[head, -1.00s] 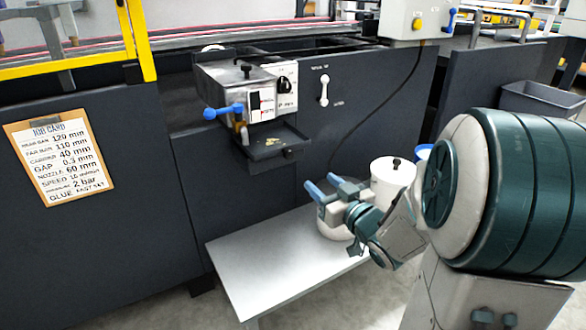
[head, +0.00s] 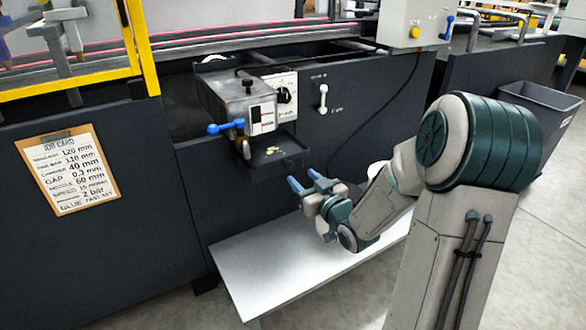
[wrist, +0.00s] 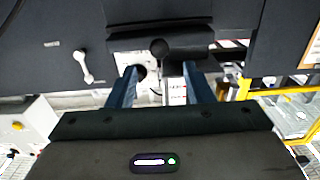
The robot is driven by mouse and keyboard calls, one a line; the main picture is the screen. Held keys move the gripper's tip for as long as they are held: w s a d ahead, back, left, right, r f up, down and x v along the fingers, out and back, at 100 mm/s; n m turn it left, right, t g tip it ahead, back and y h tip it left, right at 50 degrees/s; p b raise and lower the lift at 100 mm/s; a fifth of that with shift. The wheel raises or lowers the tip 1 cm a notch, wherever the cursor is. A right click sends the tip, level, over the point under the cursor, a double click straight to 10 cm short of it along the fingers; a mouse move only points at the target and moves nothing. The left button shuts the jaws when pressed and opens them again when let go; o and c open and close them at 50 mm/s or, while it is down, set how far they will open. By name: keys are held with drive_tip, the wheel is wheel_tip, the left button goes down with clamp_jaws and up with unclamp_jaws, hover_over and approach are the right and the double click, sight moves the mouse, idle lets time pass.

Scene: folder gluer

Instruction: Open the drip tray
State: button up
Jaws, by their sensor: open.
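The dark drip tray (head: 266,168) hangs under the grey glue unit (head: 245,100) on the machine's front, with yellowish spots inside. In the wrist view, which looks upside down, the tray (wrist: 125,42) has a round black knob (wrist: 160,48) at the middle of its front. My gripper (head: 304,180) is open and empty, its blue fingers pointing at the tray's front from the right. In the wrist view my gripper (wrist: 161,68) has one finger on each side of the knob's line; I cannot tell how deep the gap to the knob is.
A white low table (head: 260,265) stands below the tray. A blue-handled valve (head: 226,128) sits left of the unit, and a white lever (head: 322,98) is on the panel to the right. A white container (head: 377,168) is mostly hidden behind my arm.

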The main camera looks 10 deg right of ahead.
sight(290, 166)
drive_tip(key=b+x, duration=0.1)
drive_tip(key=x, duration=0.5)
drive_tip(key=shift+w, duration=0.1)
drive_tip(key=shift+c, duration=0.3)
clamp_jaws()
